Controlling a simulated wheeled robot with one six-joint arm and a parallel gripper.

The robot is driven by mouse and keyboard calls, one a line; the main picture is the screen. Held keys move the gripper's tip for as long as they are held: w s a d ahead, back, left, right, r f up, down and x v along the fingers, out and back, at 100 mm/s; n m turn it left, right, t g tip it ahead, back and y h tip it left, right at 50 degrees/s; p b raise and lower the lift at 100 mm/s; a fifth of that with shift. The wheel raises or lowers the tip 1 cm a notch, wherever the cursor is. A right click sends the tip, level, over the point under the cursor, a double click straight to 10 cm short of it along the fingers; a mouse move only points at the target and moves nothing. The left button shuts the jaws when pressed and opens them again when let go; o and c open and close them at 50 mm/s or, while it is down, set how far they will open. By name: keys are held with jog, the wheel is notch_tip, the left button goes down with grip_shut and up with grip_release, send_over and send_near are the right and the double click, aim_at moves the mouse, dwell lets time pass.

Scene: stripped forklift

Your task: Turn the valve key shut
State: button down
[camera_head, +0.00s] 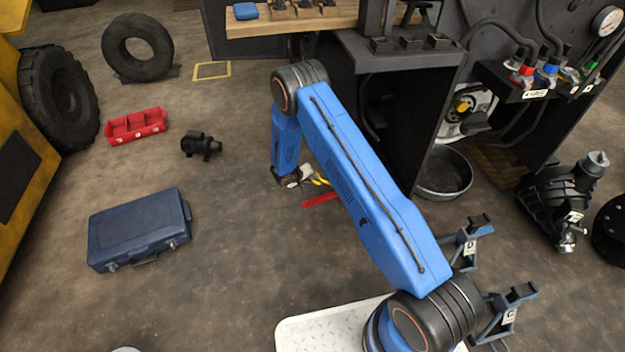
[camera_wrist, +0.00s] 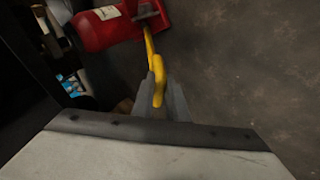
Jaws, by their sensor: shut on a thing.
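A yellow, bent piece that looks like the valve key (camera_wrist: 157,82) is between the fingers of my gripper (camera_wrist: 162,103) in the wrist view. My gripper is shut on it. The upper end of the key reaches a red body (camera_wrist: 104,27) with a pale label, at the top left of the wrist view. The key's exact turn angle is hard to tell. In the head view my arm bends down in the middle, and yellow and red parts show beside its end, small and partly hidden by the arm.
In the head view a dark cabinet (camera_head: 415,130) stands right of my arm, with a metal basin (camera_head: 442,172) at its foot. A blue case (camera_head: 140,230), a red bin (camera_head: 136,126) and a black pump-like part (camera_head: 200,145) lie on the floor at left. Floor between them is clear.

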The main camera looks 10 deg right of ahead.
dwell(0.4)
jog(key=c, duration=1.8)
grip_release()
jog(key=shift+f, duration=0.1)
jog(key=shift+o, duration=0.2)
jog(key=v, duration=1.7)
jog(key=shift+r, duration=0.25)
jog(key=shift+a, duration=0.15)
notch_tip(320, 180, up, 15)
